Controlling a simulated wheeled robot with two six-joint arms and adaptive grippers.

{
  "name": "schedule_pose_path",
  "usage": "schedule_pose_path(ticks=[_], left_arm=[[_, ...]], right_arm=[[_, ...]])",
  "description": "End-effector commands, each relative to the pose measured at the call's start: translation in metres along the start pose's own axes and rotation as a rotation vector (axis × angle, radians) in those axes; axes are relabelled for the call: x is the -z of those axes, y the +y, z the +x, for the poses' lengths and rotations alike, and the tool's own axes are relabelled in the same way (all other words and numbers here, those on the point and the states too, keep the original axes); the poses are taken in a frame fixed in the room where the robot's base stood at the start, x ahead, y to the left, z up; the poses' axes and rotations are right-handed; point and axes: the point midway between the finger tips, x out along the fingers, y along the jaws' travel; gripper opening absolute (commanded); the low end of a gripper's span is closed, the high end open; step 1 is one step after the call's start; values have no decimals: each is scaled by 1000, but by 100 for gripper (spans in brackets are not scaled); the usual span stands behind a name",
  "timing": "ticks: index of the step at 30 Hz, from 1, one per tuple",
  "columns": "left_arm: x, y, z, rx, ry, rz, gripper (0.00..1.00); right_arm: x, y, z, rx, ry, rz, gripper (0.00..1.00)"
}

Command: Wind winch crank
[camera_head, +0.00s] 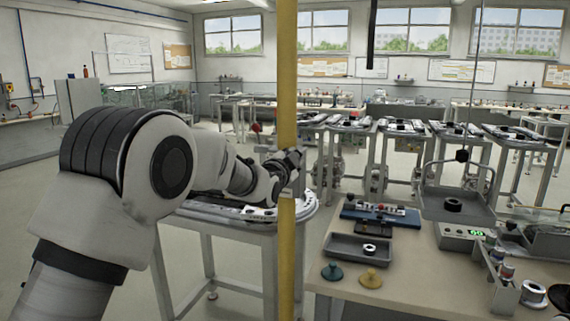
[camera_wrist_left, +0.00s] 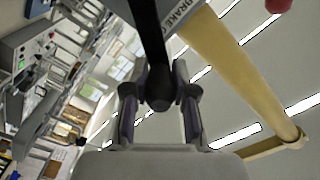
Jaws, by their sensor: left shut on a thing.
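The winch crank shows in the left wrist view as a black arm (camera_wrist_left: 149,40) ending in a dark rounded grip (camera_wrist_left: 159,97). My left gripper (camera_wrist_left: 158,108) is shut on that grip, one finger on each side. In the head view my left gripper (camera_head: 292,158) is at the yellow post (camera_head: 287,80), at about mid-height. There the crank is mostly hidden by my gripper and the post. A grey winch housing (camera_wrist_left: 190,25) with partly visible "BRAKE" lettering is beside the crank arm. My right gripper is in neither view.
A red ball-ended lever (camera_head: 257,127) sticks out left of the post. A round-topped table (camera_head: 240,222) stands behind. At right, a bench (camera_head: 400,295) holds a blue tool tray (camera_head: 365,219), a grey tray (camera_head: 345,250), and a scale (camera_head: 455,232). A tray (camera_head: 430,205) hangs from a cable.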

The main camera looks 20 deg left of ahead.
Motion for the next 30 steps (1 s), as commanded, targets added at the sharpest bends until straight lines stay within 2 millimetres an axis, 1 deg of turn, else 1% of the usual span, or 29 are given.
schedule_pose_path(ticks=[1, 3, 11, 21, 25, 30], left_arm=[[-2, 10, 0, -4, -1, 43, 0], [-1, 16, 0, -5, -1, 110, 0], [0, 37, 0, -6, -2, 356, 0], [-6, 60, 0, -7, -2, 649, 0], [-9, 66, 0, -7, -1, 727, 0], [-12, 72, 0, -9, -3, 721, 0]], right_arm=[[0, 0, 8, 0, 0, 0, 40], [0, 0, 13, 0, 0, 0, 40], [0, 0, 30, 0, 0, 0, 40], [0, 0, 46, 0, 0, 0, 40], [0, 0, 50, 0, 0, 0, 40], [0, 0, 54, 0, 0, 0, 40]])
